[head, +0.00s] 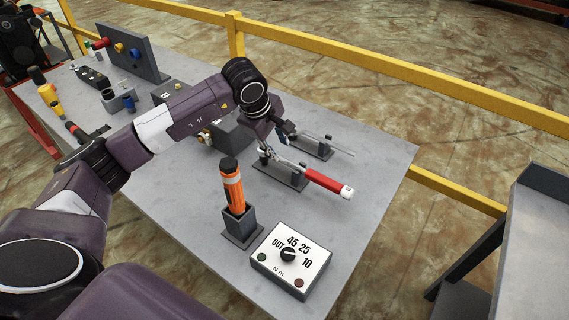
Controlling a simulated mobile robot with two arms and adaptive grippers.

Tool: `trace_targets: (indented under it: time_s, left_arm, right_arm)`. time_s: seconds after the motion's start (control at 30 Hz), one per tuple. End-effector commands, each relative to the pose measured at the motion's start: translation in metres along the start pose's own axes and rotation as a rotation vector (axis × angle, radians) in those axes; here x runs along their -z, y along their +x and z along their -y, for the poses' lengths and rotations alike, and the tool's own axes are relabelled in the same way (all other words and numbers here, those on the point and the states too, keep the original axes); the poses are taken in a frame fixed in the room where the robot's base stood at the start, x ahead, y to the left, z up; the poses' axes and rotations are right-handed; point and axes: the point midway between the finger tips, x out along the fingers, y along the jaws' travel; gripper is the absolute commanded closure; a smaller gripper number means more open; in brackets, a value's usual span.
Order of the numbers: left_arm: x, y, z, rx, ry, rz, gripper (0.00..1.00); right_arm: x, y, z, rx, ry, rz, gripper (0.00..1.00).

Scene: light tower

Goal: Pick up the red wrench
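The red wrench (326,183) lies on a dark stand on the grey table. Its red handle points to the lower right and its metal shaft runs up-left towards my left gripper. My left gripper (277,143) is at the upper-left end of the wrench, close above the stand. The gripper is small and partly hidden by my wrist, so its finger opening and any contact with the wrench cannot be made out. My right gripper is not in view.
A second tool (334,147) rests on a stand just behind. An orange screwdriver-like tool (233,190) stands upright in a holder in front. A torque dial box (290,257) sits nearer. A yellow rail (400,78) runs behind the table (180,228).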

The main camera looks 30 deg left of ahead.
Motion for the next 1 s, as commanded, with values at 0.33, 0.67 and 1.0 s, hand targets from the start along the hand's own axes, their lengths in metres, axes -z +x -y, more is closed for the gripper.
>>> trace_targets:
  time_s: [0.33, 0.67, 1.0]
  left_arm:
    - [-0.004, 0.041, 0.007, 0.006, -0.001, 0.004, 0.69]
    - [-0.003, 0.067, 0.007, 0.0, 0.001, 0.002, 0.69]
    - [-0.003, 0.067, 0.007, 0.0, 0.001, 0.002, 0.95]
  right_arm:
    - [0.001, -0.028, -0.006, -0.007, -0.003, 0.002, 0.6]
    - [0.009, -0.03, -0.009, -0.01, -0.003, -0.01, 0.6]
    - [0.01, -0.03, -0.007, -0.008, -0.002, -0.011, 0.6]
